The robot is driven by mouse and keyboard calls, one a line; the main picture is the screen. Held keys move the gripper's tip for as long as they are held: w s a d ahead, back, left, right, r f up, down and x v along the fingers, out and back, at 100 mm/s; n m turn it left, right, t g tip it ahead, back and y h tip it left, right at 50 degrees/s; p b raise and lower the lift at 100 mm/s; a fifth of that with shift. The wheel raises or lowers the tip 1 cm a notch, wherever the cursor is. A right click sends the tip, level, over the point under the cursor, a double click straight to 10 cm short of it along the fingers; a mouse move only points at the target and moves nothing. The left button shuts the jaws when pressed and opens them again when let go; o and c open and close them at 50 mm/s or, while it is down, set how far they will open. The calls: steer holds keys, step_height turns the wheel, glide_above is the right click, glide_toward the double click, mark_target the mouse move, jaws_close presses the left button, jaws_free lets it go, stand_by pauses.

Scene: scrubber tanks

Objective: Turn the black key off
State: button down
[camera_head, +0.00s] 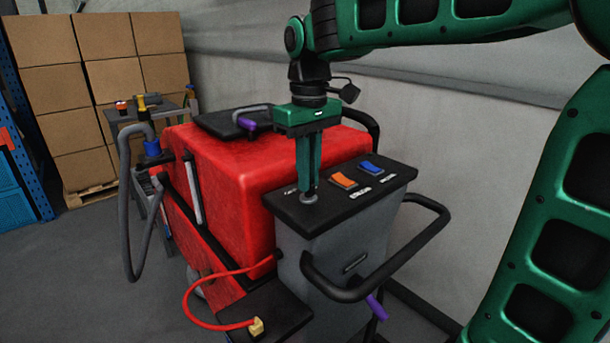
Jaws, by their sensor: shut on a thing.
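My gripper (309,190) points straight down at the left part of the black control panel (340,200) on top of the grey console of the red scrubber machine. Its green fingers are close together, shut at a round grey key switch (308,198) on the panel. The black key itself is hidden between the fingertips, so its turn angle cannot be told. An orange rocker switch (343,181) and a blue rocker switch (370,169) sit on the panel to the right of my gripper.
The red tank (225,175) stands behind the console. A black handlebar (390,265) loops around the console's front and right. A red cable with a yellow plug (256,327) lies at lower left. Stacked boxes (95,80) stand at back left. A wall rises behind.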

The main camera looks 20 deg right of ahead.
steer(key=shift+w+r, duration=0.1)
steer(key=shift+w, duration=0.05)
steer(key=c, duration=1.8)
jaws_free()
step_height(320, 180, up, 11)
steer(key=shift+f, duration=0.15)
